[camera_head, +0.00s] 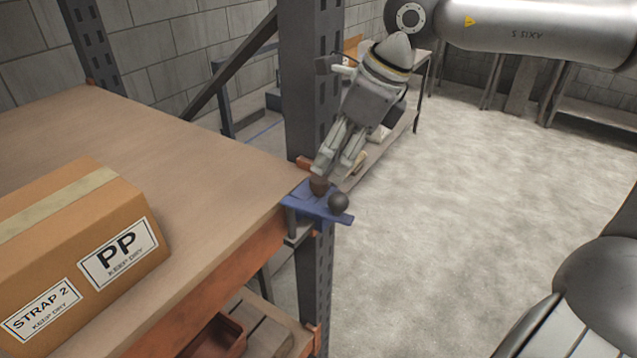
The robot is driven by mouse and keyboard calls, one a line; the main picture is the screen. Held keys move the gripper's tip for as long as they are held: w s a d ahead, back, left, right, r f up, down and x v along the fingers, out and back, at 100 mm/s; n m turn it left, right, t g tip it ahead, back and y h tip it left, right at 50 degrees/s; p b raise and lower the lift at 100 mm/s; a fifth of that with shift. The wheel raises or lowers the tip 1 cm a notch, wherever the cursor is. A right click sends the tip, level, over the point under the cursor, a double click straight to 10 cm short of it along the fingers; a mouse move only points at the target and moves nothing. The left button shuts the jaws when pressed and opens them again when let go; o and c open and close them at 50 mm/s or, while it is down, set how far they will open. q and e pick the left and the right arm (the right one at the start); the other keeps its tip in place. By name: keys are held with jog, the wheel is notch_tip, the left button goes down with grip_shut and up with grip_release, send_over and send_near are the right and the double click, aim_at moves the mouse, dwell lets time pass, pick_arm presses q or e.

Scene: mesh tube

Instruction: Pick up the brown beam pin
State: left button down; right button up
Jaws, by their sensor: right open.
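The brown beam pin (318,186) is a small dark brown piece standing on a blue bracket (299,200) at the shelf's front corner, beside the upright post. A dark grey ball-shaped knob (338,203) sits on the same bracket, just to its right. My right gripper (336,170) comes down from the upper right with its fingers open. The fingertips are just above the pin, with the left one closest to it. I cannot tell whether they touch the pin, and its top is partly hidden. My left gripper is not in view.
A steel post (308,95) rises right behind the bracket. A cardboard box (75,245) stands on the wooden shelf (165,145) at left. A red-brown bin (218,338) is on the lower level. The concrete floor (450,190) at right is open.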

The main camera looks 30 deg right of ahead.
aim_at(321, 179)
jog(key=shift+a+f, duration=0.2)
jog(key=shift+f, duration=0.1)
jog(key=p+x, duration=0.1)
jog(key=x, duration=0.2)
jog(key=shift+a+r+p, duration=0.1)
jog(key=shift+a+p, duration=0.2)
jog(key=shift+p, duration=0.05)
jog(key=shift+w+a+f, duration=0.15)
jog(key=shift+w+f, duration=0.1)
jog(key=shift+f, duration=0.35)
jog(key=c, duration=1.1)
